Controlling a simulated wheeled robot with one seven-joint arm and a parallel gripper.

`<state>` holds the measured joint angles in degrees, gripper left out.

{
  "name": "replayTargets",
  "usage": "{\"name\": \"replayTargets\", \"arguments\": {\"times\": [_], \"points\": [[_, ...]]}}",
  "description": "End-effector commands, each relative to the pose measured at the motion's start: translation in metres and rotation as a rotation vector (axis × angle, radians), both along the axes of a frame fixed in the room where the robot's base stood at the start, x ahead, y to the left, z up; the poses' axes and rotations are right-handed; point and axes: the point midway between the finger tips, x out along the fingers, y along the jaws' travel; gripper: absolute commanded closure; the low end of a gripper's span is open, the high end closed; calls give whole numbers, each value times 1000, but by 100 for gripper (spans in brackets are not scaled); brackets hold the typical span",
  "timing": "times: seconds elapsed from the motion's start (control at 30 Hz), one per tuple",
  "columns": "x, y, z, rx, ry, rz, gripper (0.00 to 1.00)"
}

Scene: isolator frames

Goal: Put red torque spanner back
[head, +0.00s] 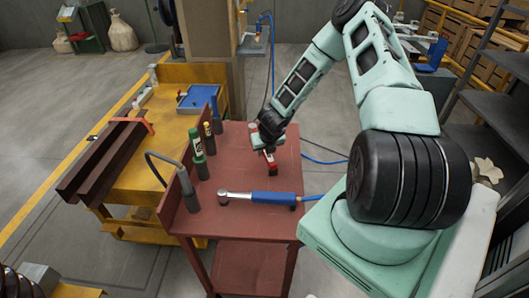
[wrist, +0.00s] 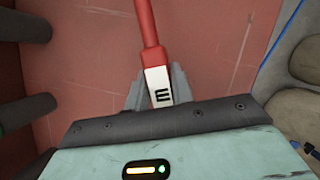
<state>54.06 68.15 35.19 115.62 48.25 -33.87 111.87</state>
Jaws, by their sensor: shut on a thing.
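The red torque spanner (wrist: 148,25) has a red shaft and a white section marked with a dark "E". My gripper (wrist: 157,92) is shut on that white section, with one grey finger on each side. In the head view the gripper (head: 268,150) is over the far part of the red bench (head: 235,225), and a short red and white piece of the spanner (head: 271,167) shows below it. The rest of the spanner is hidden by the gripper in the head view. Whether it touches the bench is unclear.
Several grey tube holders stand along the bench's left edge, one with a green-handled tool (head: 195,142) and one with a yellow-topped tool (head: 208,129). A blue-handled torque spanner (head: 272,197) lies across the bench. A yellow workbench (head: 150,180) with brown beams (head: 105,160) stands left.

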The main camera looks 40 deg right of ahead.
Motion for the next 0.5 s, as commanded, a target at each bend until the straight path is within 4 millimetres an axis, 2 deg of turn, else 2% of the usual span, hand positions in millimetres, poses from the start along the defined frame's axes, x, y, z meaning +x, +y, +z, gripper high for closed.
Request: {"name": "replayTargets", "arguments": {"times": [0.13, 0.5], "points": [[1, 0, -12, -2, -1, 1, 100], [1, 0, -16, -2, -2, 1, 100]]}}
